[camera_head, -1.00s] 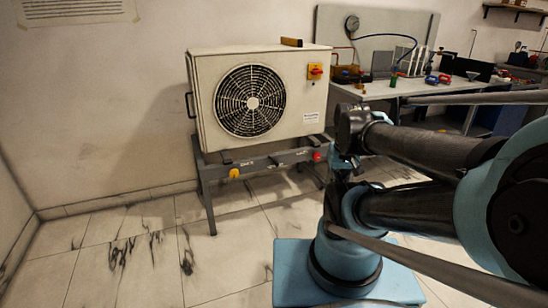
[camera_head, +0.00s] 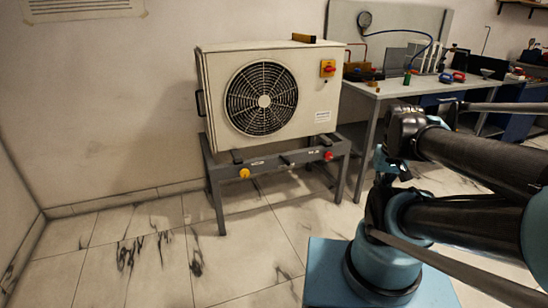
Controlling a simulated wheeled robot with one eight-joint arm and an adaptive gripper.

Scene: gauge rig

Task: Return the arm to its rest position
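My arm is at the right of the head view, folded over my blue base, with black links and light blue joints. My gripper cannot be made out; the end of the arm is hidden behind the links or out of the picture. The beige fan unit (camera_head: 222,105) stands upright on a grey metal stand (camera_head: 217,205), left of my arm and apart from it.
The unit has a red and yellow switch (camera_head: 327,68). The stand carries a yellow knob (camera_head: 244,173) and a red knob (camera_head: 328,155). A workbench (camera_head: 385,88) with a gauge (camera_head: 364,20) and tools stands behind my arm. The tiled floor (camera_head: 150,262) at left is clear.

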